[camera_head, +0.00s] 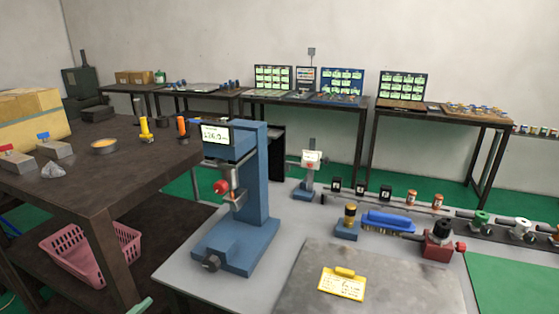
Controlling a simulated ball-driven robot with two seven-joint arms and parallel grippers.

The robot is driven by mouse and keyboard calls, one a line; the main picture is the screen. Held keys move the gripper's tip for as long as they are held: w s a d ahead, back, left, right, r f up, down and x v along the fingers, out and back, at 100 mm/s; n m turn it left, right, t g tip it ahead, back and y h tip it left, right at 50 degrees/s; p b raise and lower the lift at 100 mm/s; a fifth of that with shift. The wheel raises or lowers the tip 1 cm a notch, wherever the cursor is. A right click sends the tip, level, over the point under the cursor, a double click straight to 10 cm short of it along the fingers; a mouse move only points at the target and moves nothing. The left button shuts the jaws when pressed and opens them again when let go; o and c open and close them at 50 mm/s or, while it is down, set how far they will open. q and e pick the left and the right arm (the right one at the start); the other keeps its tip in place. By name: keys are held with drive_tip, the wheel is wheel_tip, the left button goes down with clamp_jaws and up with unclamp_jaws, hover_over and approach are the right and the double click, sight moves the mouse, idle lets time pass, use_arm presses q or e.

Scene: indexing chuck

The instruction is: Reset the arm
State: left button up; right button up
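Neither of my grippers shows in the head view, and no part of my arms can be made out for sure. A blue bench machine (262,190) with a small lit readout (216,134) and a red knob (221,187) stands on the grey table (185,280). A dark red block with a black top (438,242) sits at the right of that table. A yellow tag (342,284) lies on a grey plate (375,285) at the front.
A dark table (80,200) on the left carries boxes (32,120) and small tools. A pink basket (60,262) is under it. A blue brush (389,221) and a rail of small fixtures (455,215) line the grey table's back. A cropped pale green piece (140,305) is unclear.

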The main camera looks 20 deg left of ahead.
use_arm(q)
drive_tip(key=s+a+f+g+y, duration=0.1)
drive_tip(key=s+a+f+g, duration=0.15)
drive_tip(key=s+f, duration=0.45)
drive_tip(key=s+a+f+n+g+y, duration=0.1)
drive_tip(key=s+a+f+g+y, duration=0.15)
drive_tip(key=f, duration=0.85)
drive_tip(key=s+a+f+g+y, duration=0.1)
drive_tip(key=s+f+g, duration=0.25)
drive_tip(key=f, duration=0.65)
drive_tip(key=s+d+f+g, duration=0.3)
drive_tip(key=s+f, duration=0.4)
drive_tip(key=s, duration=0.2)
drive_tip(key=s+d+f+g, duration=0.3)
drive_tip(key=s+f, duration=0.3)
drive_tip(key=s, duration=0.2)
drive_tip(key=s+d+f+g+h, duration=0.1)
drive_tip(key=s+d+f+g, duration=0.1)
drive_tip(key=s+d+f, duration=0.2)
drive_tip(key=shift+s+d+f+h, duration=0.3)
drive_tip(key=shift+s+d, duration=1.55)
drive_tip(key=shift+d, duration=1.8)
